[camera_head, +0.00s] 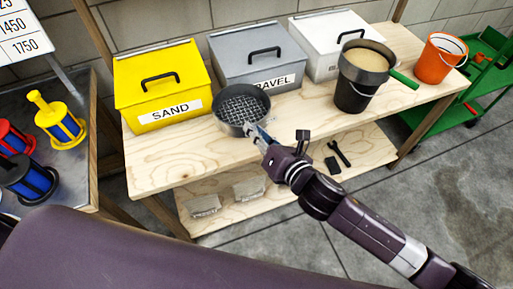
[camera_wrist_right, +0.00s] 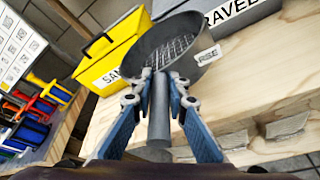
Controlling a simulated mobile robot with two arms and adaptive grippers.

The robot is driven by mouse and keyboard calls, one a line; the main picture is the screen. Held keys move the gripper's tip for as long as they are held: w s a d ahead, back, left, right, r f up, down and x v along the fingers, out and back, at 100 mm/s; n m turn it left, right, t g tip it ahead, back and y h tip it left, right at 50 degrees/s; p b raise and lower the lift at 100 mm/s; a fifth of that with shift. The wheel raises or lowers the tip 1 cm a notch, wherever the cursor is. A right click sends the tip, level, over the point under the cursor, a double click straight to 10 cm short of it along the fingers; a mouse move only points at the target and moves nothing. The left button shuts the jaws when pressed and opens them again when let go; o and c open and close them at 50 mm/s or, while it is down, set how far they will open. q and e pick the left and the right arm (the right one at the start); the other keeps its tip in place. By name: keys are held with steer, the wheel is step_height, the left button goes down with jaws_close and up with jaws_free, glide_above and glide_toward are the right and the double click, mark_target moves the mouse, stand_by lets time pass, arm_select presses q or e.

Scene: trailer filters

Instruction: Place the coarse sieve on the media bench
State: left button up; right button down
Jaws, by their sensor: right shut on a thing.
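The coarse sieve (camera_head: 243,105) is a dark round pan with a wide mesh, over the media bench (camera_head: 165,165) in front of the grey gravel box. In the right wrist view the sieve (camera_wrist_right: 168,45) is tilted in the picture, and its grey handle (camera_wrist_right: 158,115) lies between the fingers. My right gripper (camera_head: 262,135) is shut on that handle; it also shows in the right wrist view (camera_wrist_right: 158,85). I cannot tell whether the sieve's underside touches the bench. My left gripper is not in view.
Yellow sand box (camera_head: 160,85), grey gravel box (camera_head: 255,60) and white box (camera_head: 325,40) line the back. A black bucket (camera_head: 354,97) with another sieve on top and an orange bucket (camera_head: 438,60) stand right. Filters (camera_head: 62,125) stand left. The bench's front left is clear.

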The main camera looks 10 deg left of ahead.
step_height(320, 180, down, 8)
steer(key=shift+f+b, duration=0.15)
steer(key=shift+b, duration=0.4)
steer(key=c, duration=1.9)
jaws_free()
steer(key=shift+f, duration=0.15)
steer(key=v, duration=1.2)
